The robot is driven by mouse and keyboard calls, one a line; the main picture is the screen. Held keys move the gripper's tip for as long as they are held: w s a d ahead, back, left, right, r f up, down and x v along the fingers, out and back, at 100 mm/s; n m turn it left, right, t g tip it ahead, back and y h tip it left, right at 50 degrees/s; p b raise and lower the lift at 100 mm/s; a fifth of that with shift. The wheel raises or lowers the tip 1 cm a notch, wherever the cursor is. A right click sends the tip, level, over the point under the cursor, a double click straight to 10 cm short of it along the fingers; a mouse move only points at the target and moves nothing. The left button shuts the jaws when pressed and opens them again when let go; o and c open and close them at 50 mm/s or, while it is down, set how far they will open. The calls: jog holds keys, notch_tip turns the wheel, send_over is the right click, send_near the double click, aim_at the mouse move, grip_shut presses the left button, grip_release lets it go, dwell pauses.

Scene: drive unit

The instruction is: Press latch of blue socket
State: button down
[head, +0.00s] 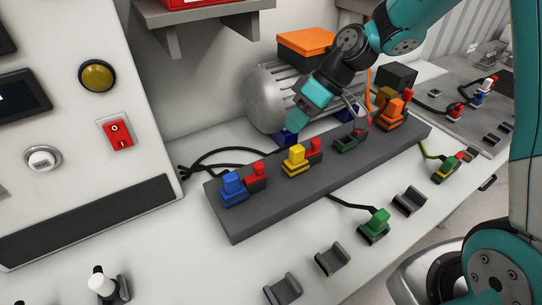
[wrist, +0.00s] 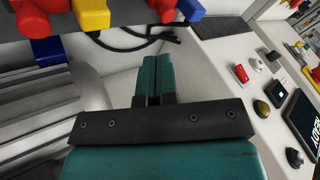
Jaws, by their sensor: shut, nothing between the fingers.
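The blue socket, with a blue plug (head: 232,184) in it, is at the left end of the dark grey strip. A red latch (head: 256,174) stands right beside the plug. In the wrist view, the blue plug (wrist: 190,9) and red latch (wrist: 164,9) are at the top edge, partly cut off. My gripper (head: 295,123) is shut and empty, its teal fingers pointing down behind the strip near the yellow plug, to the right of the blue socket and apart from it. The shut fingers (wrist: 153,72) also show in the wrist view.
A yellow plug (head: 296,157) with a red latch, an empty socket (head: 349,141) and an orange plug (head: 392,108) follow along the strip (head: 270,207). A grey motor (head: 262,97) stands behind. A green plug (head: 376,224) and empty holders lie in front.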

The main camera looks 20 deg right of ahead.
jog(key=shift+w+d+f, duration=0.3)
jog(key=shift+w+f, duration=0.2)
jog(key=shift+f, duration=0.1)
jog(key=p+x, duration=0.2)
jog(key=x, duration=0.8)
jog(key=shift+a+r, duration=0.1)
